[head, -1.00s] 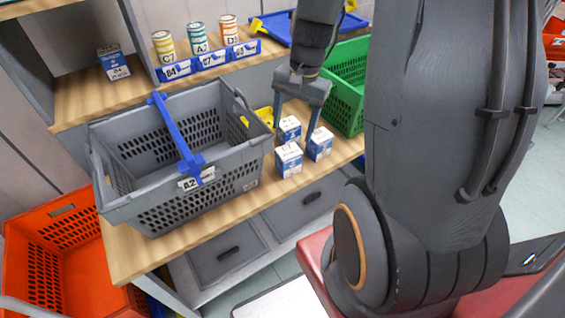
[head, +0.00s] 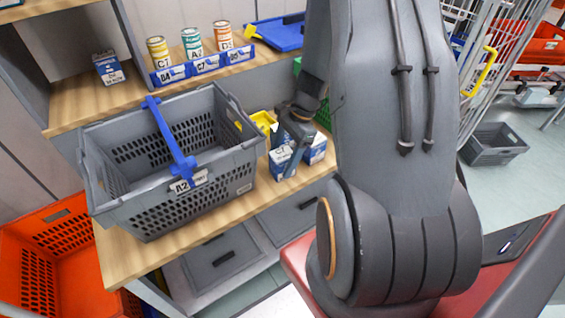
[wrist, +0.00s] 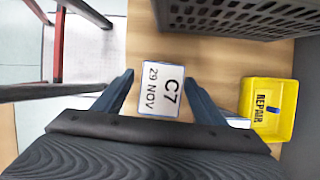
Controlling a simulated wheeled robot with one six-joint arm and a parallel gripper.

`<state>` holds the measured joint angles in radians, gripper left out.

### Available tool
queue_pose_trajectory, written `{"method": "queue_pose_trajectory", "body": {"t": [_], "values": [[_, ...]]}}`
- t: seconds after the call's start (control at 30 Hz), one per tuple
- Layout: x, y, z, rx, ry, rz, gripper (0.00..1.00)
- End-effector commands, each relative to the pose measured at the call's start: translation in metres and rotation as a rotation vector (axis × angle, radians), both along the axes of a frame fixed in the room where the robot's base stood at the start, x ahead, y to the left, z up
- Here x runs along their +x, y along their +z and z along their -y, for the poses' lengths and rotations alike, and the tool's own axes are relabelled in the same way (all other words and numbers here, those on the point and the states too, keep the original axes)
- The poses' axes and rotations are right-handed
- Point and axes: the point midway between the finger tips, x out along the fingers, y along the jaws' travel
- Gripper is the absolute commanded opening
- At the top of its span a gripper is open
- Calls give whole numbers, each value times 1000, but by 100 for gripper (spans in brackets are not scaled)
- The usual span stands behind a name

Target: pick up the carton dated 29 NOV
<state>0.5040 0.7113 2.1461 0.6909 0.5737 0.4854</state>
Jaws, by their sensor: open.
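The carton dated 29 NOV (wrist: 161,89), also marked C7 on its white top, stands on the wooden bench. In the wrist view my open gripper (wrist: 159,78) has one finger on each side of it, with gaps showing. How far the fingertips reach down beside it I cannot tell. In the head view my gripper (head: 288,168) is over the cartons and partly covers the front one (head: 276,163). A second blue-and-white carton (head: 317,150) stands to its right. In the wrist view another carton (wrist: 238,122) is mostly hidden behind the right finger.
A grey basket (head: 205,205) with a blue handle stands just left of the cartons. A yellow bin (wrist: 270,92) marked REPAIR is close by. Cans and a blue label rail (head: 205,64) are at the back. A green crate (head: 323,115) is mostly hidden behind my arm.

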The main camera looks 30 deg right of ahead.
Motion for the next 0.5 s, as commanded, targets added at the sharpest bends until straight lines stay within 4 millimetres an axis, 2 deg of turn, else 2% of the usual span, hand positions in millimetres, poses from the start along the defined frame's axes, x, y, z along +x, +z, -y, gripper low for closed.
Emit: {"method": "queue_pose_trajectory", "body": {"t": [0.23, 0.5], "values": [[1, -24, -11, -1, 1, -1, 65], [2, -27, -12, -1, 1, 0, 65]]}}
